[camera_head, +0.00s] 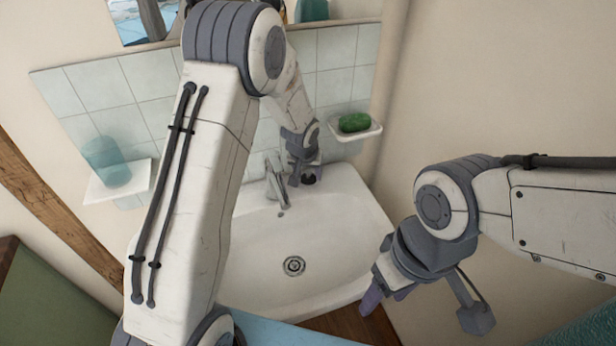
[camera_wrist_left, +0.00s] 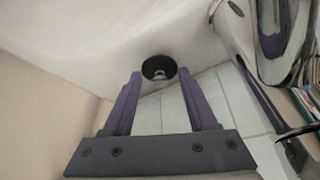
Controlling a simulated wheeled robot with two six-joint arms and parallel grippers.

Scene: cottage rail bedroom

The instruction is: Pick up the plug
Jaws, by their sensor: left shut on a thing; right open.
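The plug (camera_wrist_left: 160,67) is a small round black piece with a paler centre, seen between the fingertips in the left wrist view. In the head view the plug (camera_head: 309,179) shows as a dark spot at the tip of my left gripper (camera_head: 303,172), over the back right of the sink beside the tap. My left gripper (camera_wrist_left: 159,78) is shut on the plug. Whether the plug still touches the sink rim is hard to tell. My right gripper (camera_head: 372,300) is open, pointing down near the sink's right front edge, away from the plug.
The white sink (camera_head: 340,235) has an open drain (camera_head: 293,266) in its bowl. The tap (camera_head: 275,178) stands left of my left gripper. A dish with green soap (camera_head: 355,123) is on the right wall; a shelf with a teal cup (camera_head: 106,160) is on the left.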

